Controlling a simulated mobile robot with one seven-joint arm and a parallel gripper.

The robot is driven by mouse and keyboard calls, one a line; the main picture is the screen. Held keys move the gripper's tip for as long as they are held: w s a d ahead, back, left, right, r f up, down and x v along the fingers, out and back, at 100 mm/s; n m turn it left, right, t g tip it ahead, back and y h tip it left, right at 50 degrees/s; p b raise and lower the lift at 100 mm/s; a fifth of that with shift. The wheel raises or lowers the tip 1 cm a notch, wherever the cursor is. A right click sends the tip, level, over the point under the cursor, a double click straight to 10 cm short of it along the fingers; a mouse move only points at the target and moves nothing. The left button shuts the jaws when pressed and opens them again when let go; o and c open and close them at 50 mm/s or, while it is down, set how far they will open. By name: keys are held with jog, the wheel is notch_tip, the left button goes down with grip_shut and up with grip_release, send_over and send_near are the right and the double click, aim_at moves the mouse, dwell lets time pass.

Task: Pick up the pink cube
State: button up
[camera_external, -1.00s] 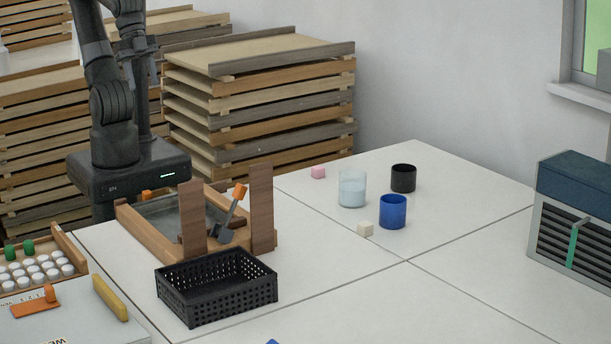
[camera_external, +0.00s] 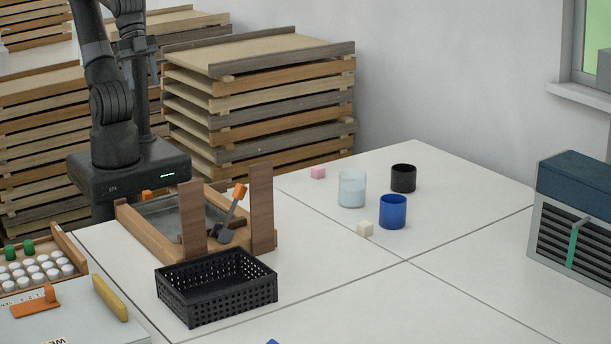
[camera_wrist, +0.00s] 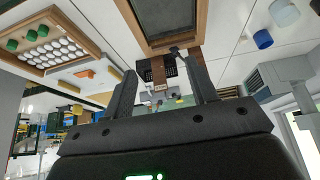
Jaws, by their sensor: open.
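The pink cube (camera_external: 318,172) sits on the white table near its back left edge, left of and behind the clear glass (camera_external: 352,189). I cannot make the cube out in the wrist view. My gripper (camera_wrist: 161,62) is open in the wrist view, with its two dark fingers spread and nothing between them. My arm (camera_external: 112,100) stands behind the table at the left in the external view, well away from the cube.
A blue cup (camera_external: 393,212), a black cup (camera_external: 403,179) and a cream cube (camera_external: 365,229) stand near the glass. A wooden tray frame (camera_external: 128,221) with uprights and a black basket (camera_external: 217,293) occupy the left.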

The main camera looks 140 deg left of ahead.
jog(key=w+a+g+y, duration=0.1)
jog(key=w+a+g, duration=0.1)
jog(key=w+a, duration=0.85)
jog(key=g+h, duration=0.1)
jog(key=g, duration=0.3)
send_over(318, 167)
jog(key=f, duration=2.7)
jog(key=shift+s+d, duration=0.1)
jog(key=shift+s, duration=0.1)
jog(key=shift+w+f, duration=0.15)
jog(key=shift+f, duration=1.3)
jog(key=shift+w+f, duration=0.1)
jog(key=shift+f, duration=1.35)
jog(key=shift+c, duration=0.5)
